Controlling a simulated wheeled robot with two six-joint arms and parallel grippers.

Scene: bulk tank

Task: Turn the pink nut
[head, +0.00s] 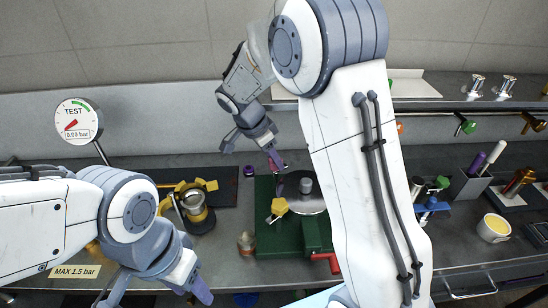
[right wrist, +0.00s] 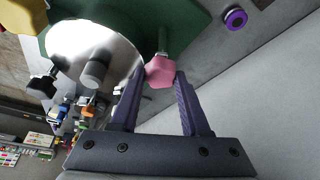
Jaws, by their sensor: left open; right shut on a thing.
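The pink nut (right wrist: 160,70) sits on a green post at the edge of a green base, beside a shiny round disc, in the right wrist view. My right gripper (right wrist: 158,76) has one finger on each side of the nut and is shut on it. My left gripper (head: 157,294) is open and empty at the bottom left, apart from the nut, partly cut off by the frame.
A pressure gauge (head: 78,121) and a brass fitting (head: 194,208) stand to the left. My right arm hides part of the bench.

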